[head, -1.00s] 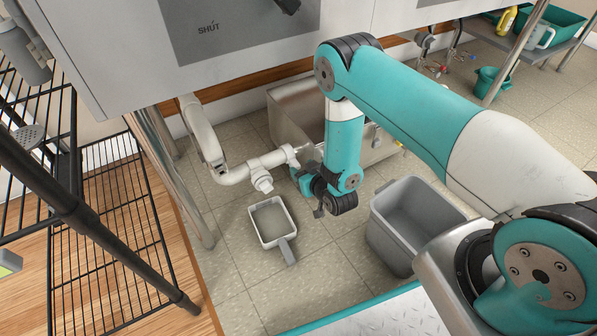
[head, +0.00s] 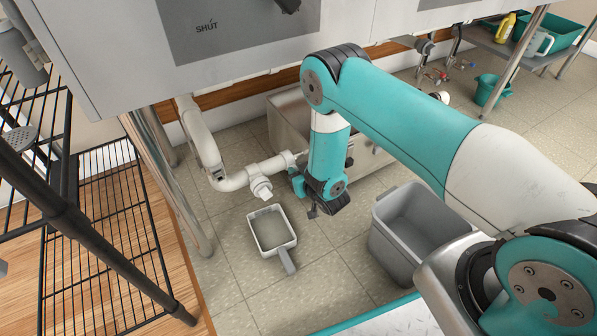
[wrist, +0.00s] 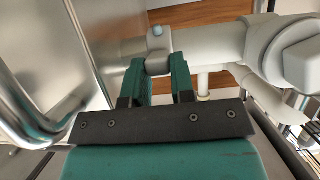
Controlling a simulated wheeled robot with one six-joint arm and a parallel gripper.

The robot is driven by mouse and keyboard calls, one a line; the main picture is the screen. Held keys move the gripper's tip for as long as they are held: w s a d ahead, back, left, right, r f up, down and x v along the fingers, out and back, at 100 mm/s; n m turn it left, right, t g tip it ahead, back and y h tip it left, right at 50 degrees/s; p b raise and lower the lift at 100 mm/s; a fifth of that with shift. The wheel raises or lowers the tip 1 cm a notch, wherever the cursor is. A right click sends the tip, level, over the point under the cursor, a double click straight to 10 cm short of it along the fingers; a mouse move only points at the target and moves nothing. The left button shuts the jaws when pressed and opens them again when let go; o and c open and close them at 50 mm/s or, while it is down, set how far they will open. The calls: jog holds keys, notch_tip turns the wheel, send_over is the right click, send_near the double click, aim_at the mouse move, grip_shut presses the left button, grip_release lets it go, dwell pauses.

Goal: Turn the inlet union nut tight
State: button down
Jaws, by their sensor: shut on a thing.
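The inlet union nut (wrist: 158,64) is a grey ring on the white pipe, with a small blue-marked tab on top, in the wrist view. My gripper (wrist: 159,72) has its teal fingers on both sides of the nut and is shut on it. In the head view my gripper (head: 298,183) is at the right end of the white drain pipe (head: 234,183), beside the steel box (head: 283,128). The nut is hard to make out there, largely behind my gripper. Whether it is tight cannot be told.
A pan with a handle (head: 271,231) lies on the floor below the pipe's capped branch (head: 261,188). A grey bin (head: 378,235) stands to the right of my gripper. A wire rack (head: 105,235) and steel legs (head: 170,180) stand left.

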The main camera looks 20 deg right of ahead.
jog(key=shift+w+r+g+p, duration=0.1)
jog(key=shift+r+g+p, duration=0.4)
jog(key=shift+p, duration=0.55)
jog(key=shift+r+g+p, duration=0.1)
jog(key=shift+g+p, duration=0.2)
jog(key=shift+p, duration=0.35)
jog(key=c, duration=1)
grip_release()
jog(key=shift+o, duration=0.2)
